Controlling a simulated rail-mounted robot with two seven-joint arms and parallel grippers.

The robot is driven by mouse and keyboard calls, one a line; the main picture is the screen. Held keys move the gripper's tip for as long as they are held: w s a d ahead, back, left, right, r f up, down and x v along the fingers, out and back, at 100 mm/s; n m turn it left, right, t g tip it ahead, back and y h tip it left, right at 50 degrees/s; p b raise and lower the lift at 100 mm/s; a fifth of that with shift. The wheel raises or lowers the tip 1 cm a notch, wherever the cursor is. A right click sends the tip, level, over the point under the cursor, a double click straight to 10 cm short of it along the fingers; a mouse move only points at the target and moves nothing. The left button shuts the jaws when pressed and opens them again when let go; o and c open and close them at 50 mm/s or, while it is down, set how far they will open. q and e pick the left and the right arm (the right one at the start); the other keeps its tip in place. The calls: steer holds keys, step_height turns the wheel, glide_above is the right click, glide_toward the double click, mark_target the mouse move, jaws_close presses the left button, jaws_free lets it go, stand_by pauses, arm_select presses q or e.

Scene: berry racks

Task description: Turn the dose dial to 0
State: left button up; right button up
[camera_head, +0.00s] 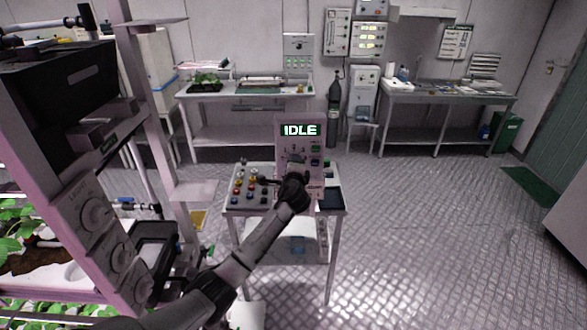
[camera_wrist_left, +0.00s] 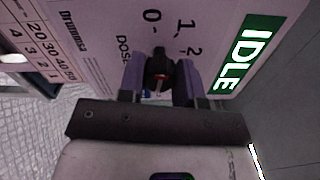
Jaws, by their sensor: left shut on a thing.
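The dose dial (camera_wrist_left: 160,70) is a black knob with a small red and pale mark, on a light panel printed with "DOSE", 0, 1 and 2. My left gripper (camera_wrist_left: 158,82) is shut on it, with one purple-grey finger on each side. In the head view the left gripper (camera_head: 296,178) reaches the front of the control panel (camera_head: 316,135) and hides the dial. I cannot tell which number the dial's pointer marks. My right gripper is out of view.
The panel stands on a small table (camera_head: 285,211) beside several coloured knobs or caps (camera_head: 250,184). A rack with plants (camera_head: 12,235) is close on the left. Benches (camera_head: 445,92) line the back wall.

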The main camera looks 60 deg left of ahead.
arm_select(q)
steer(key=n+b, duration=0.1)
steer(key=n, duration=0.1)
steer(key=shift+f+n, duration=0.1)
steer(key=shift+n, duration=0.3)
steer(key=shift+n+b, duration=0.4)
steer(key=shift+n, duration=0.1)
steer(key=o, duration=0.9)
steer(key=shift+o, duration=0.2)
